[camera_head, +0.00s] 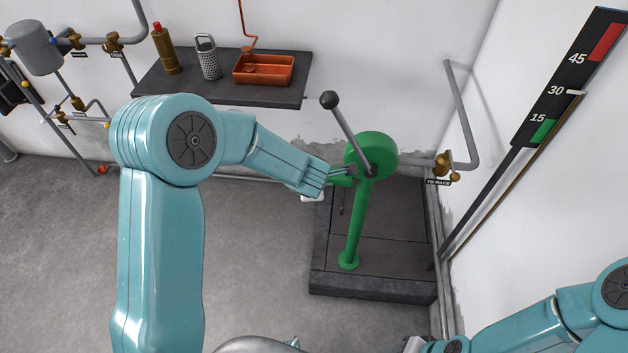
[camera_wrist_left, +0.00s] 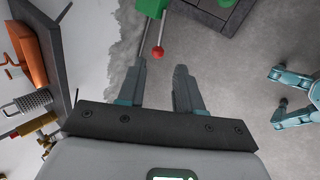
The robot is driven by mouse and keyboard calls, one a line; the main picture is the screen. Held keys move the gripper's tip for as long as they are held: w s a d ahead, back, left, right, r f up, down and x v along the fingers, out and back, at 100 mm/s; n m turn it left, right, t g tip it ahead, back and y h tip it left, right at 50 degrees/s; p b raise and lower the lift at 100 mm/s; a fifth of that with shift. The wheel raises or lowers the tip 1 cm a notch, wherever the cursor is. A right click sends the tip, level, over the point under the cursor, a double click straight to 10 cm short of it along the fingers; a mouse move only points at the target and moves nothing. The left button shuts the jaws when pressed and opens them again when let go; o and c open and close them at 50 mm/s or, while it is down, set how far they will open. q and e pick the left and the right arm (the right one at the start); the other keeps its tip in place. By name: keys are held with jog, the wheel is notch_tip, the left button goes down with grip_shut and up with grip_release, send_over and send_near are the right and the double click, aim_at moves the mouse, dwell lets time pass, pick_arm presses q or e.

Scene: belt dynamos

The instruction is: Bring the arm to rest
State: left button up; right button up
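My left arm reaches across to the green pump (camera_head: 371,154), which stands upright on a dark plinth. My left gripper (camera_head: 325,182) is beside the pump's left side. In the left wrist view its two fingers (camera_wrist_left: 160,75) are apart with nothing between them. A rod with a red ball (camera_wrist_left: 157,52) hangs from a green part just beyond the fingertips; I cannot tell whether a finger touches it. The pump's long lever (camera_head: 345,127) tilts up to the left, with a dark ball at its top. My right gripper (camera_head: 416,345) is mostly cut off at the bottom edge.
A dark shelf (camera_head: 215,88) on the wall holds a brown bottle (camera_head: 164,50), a grater (camera_head: 208,58) and an orange tray (camera_head: 264,69). Pipes with a brass valve (camera_head: 441,165) run right of the pump. A gauge board (camera_head: 571,75) has a white marker near 30. The left floor is clear.

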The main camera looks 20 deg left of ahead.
pick_arm(q)
jog(key=shift+a, duration=0.1)
jog(key=s+d+f+m+g+h, duration=0.15)
jog(key=s+f+m+g, duration=0.25)
jog(key=s+f+m, duration=0.75)
jog(key=s+d+f+m+g+h, duration=0.1)
jog(key=s+d+f+m+h, duration=0.1)
jog(key=s+d+m, duration=0.2)
jog(key=s+d+f+m+g+h, duration=0.1)
jog(key=s+m, duration=0.4)
jog(key=s, duration=0.6)
jog(key=d+f+h, duration=0.1)
jog(key=d, duration=0.1)
jog(key=shift+s+d+f, duration=0.2)
jog(key=shift+d+f, duration=0.1)
jog(key=shift+d, duration=0.1)
jog(key=shift+m+h, duration=0.25)
pick_arm(e)
jog(key=shift+o, duration=0.3)
